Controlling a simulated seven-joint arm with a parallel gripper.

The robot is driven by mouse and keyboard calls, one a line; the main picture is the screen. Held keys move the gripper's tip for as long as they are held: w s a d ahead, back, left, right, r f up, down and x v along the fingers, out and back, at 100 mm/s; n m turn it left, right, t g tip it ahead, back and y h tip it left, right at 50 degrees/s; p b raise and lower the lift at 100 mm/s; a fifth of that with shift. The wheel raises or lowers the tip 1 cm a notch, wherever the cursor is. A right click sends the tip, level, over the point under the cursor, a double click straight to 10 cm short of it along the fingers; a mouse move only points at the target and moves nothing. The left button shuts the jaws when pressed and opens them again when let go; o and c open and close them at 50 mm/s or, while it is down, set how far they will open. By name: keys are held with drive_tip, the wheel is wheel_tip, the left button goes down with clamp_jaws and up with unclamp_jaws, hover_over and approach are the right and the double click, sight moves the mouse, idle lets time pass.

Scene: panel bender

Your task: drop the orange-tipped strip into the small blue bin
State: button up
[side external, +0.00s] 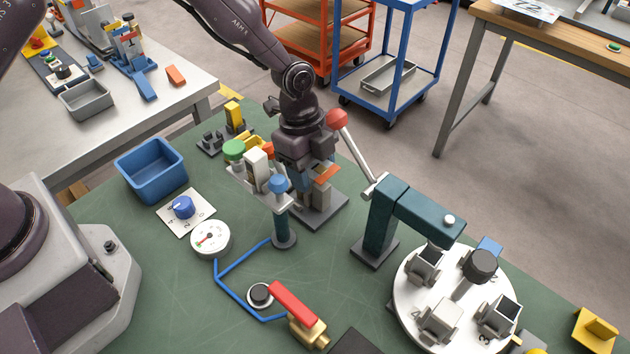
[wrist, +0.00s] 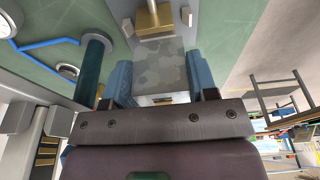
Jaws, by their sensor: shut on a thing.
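The small blue bin (side external: 152,172) stands open at the left of the green table; no contents show in it. My gripper (side external: 303,178) is low over the fixture at the table's middle, well to the right of the bin. An orange tip (side external: 326,174) sticks out on the right side of the jaws. In the wrist view, my gripper's blue fingers (wrist: 161,78) close on the sides of a grey mottled strip (wrist: 160,62). The strip's far end is close to a brass-coloured block (wrist: 153,18); I cannot tell whether they touch. Its orange end is not clear there.
A teal post with a blue knob (side external: 279,188) and a green knob (side external: 233,150) stand just left of my gripper. A red-knobbed lever (side external: 337,120) on a teal press (side external: 385,215) is at the right. A dial (side external: 183,207) and gauge (side external: 210,238) lie near the bin.

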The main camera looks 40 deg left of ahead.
sight(314, 164)
drive_tip(key=shift+d+v, duration=0.2)
drive_tip(key=shift+v, duration=0.85)
drive_tip(key=shift+d+v, duration=0.25)
drive_tip(key=shift+v, duration=0.8)
drive_tip(key=shift+a+r, duration=0.1)
drive_tip(key=s+a+r+n, duration=0.1)
drive_tip(key=a+n, duration=0.1)
drive_tip(key=a, duration=0.8)
drive_tip(key=s+a+r+n, duration=0.1)
drive_tip(key=a+r+n, duration=0.1)
drive_tip(key=a, duration=0.8)
drive_tip(key=s+a, duration=1)
drive_tip(key=s, duration=0.3)
drive_tip(key=shift+s+d+f+m, duration=0.35)
drive_tip(key=shift+f+m, duration=0.3)
drive_tip(key=shift+f, duration=0.85)
drive_tip(key=shift+s+d+f+m, duration=0.2)
drive_tip(key=shift+s+f+m, duration=0.4)
drive_tip(key=shift+f, duration=0.95)
drive_tip(key=shift+s+d+f+m, duration=0.3)
drive_tip(key=shift+f+m, duration=0.45)
drive_tip(key=shift+f, duration=0.75)
